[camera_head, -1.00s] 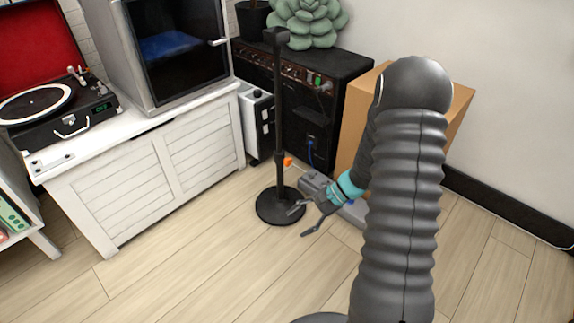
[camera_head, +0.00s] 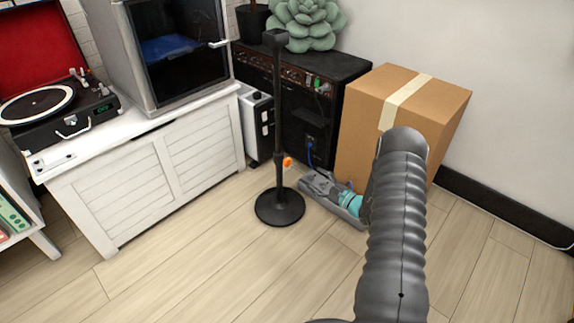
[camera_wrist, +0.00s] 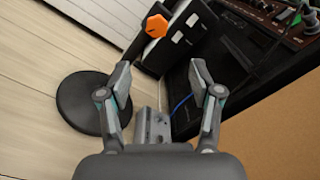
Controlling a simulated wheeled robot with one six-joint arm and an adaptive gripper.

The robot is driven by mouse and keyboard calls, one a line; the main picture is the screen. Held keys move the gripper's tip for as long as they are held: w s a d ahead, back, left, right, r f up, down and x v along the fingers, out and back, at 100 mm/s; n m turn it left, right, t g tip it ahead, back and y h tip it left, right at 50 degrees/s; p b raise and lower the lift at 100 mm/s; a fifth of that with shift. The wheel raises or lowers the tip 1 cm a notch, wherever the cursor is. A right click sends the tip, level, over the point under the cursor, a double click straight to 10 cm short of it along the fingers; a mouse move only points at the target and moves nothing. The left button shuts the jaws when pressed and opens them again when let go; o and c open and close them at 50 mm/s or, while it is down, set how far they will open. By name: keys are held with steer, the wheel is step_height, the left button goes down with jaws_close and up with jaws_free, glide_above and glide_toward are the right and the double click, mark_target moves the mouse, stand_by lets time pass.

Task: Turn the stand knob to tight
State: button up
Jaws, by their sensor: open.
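The black stand (camera_head: 279,120) stands upright on the floor on its round base (camera_head: 280,207). Its orange knob (camera_head: 287,161) sits low on the right side of the pole. The wrist view shows the knob (camera_wrist: 156,26) near the top centre, beyond my fingertips, and the stand's base (camera_wrist: 78,102) at left. My gripper (camera_wrist: 160,66) is open with nothing between its fingers. In the head view my gripper (camera_head: 317,184) is right of and below the knob, apart from it. Its fingers blend with a grey object behind, and the knob's setting cannot be read.
A grey object (camera_head: 350,217) lies on the floor behind my gripper. A black amplifier (camera_head: 345,68) and a cardboard box (camera_head: 440,105) stand behind. A white cabinet (camera_head: 140,185) is at left. The floor in front of the stand is clear.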

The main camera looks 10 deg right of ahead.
mark_target(289, 164)
steer(key=x, duration=1.4)
steer(key=shift+s+a+f, duration=0.1)
steer(key=shift+s+a, duration=0.05)
steer(key=shift+a, duration=0.2)
